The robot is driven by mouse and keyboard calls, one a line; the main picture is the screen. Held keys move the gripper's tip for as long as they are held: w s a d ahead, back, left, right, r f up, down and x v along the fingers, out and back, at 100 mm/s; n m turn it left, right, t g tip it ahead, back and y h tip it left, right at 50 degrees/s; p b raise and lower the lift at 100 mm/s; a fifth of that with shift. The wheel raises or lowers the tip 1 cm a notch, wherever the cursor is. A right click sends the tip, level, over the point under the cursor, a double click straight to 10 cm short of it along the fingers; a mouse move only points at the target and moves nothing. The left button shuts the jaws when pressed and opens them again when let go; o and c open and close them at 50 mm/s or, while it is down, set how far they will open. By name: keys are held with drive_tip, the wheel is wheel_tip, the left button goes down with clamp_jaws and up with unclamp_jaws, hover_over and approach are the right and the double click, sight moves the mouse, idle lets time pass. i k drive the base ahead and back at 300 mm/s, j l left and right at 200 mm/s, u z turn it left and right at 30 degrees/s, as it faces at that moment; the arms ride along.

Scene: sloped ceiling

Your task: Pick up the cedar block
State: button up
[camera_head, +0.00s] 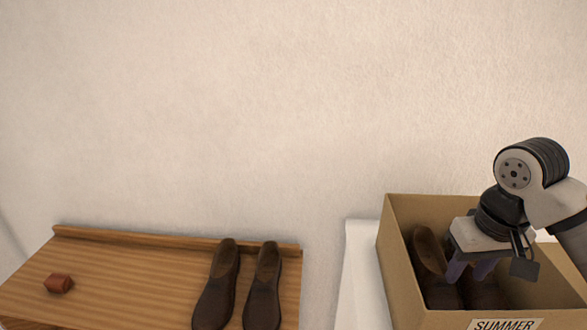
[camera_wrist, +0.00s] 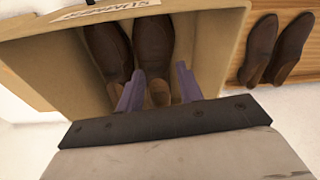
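A small reddish-brown block (camera_head: 58,284), which I take for the cedar block, lies on the left part of the wooden shelf top (camera_head: 130,272) in the head view. It does not show in the wrist view. My gripper (camera_head: 469,272) is far to its right, pointing down into a cardboard box. In the wrist view, my gripper (camera_wrist: 159,88) has its two purple fingers spread apart. A light brown patch between them looks like the inside of a shoe's heel end. Nothing is visibly held.
The cardboard box (camera_head: 400,262), labelled SUMMER, holds a pair of brown shoes (camera_wrist: 108,48) under my gripper. Another pair of dark brown shoes (camera_head: 218,287) stands on the shelf's right part. A raised lip runs along the shelf's back. The shelf between block and shoes is clear.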

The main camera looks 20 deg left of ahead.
sight(61, 284)
drive_tip(key=l+u, duration=0.2)
drive_tip(key=u, duration=0.2)
drive_tip(key=k+l+u, duration=0.1)
drive_tip(key=l+u, duration=0.15)
drive_tip(key=u, duration=0.2)
drive_tip(key=i+u, duration=0.2)
drive_tip(key=u, duration=0.25)
drive_tip(key=i+u, duration=0.15)
drive_tip(key=u, duration=0.3)
drive_tip(key=i+l+u, duration=0.15)
drive_tip(key=u, duration=0.3)
